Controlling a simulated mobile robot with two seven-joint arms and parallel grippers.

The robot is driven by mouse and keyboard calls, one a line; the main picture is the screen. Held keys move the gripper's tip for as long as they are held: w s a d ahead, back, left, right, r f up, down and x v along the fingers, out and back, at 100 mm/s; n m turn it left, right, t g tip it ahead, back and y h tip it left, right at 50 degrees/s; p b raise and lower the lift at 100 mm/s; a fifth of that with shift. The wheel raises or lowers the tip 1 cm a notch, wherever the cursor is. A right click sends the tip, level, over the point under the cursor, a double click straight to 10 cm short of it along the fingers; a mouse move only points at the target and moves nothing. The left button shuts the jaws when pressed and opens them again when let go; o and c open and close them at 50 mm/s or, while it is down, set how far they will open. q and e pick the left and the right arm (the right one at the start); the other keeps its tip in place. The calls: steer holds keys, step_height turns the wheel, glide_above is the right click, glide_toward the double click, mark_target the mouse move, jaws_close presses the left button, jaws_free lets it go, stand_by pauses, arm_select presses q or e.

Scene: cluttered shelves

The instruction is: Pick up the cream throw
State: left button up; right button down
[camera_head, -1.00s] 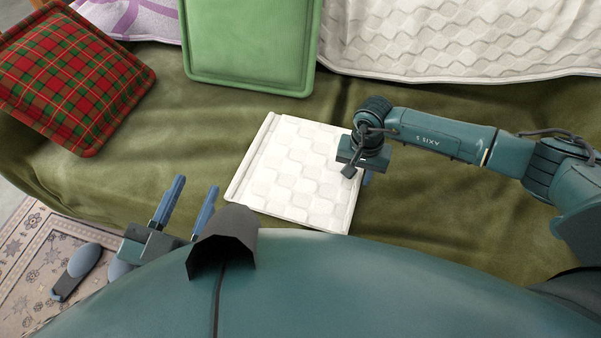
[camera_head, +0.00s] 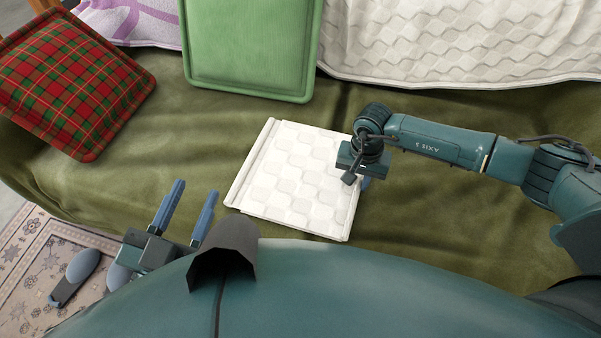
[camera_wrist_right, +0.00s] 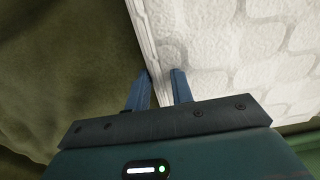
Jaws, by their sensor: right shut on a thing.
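The cream throw (camera_head: 296,180) is a folded, quilted, off-white square lying on the olive-green sofa seat in the head view. My right gripper (camera_head: 364,182) is at its right edge, pointing down, with its fingers mostly hidden behind the wrist. In the right wrist view, the fingers (camera_wrist_right: 162,74) are shut on the edge of the throw (camera_wrist_right: 225,50), one on each side of it. The throw looks flat, and I cannot tell whether it is clear of the seat. My left gripper (camera_head: 195,188) is open and empty, left of the throw near the sofa's front.
A green cushion (camera_head: 250,50) and a red plaid cushion (camera_head: 70,85) lean at the back and left. A white quilted cover (camera_head: 460,40) drapes over the backrest. Olive fabric (camera_head: 180,125) is bare around the throw. A patterned rug (camera_head: 40,255) with slippers (camera_head: 75,275) lies lower left.

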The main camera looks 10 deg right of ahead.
steer(key=shift+r+p, duration=1.15)
steer(key=shift+r, duration=0.75)
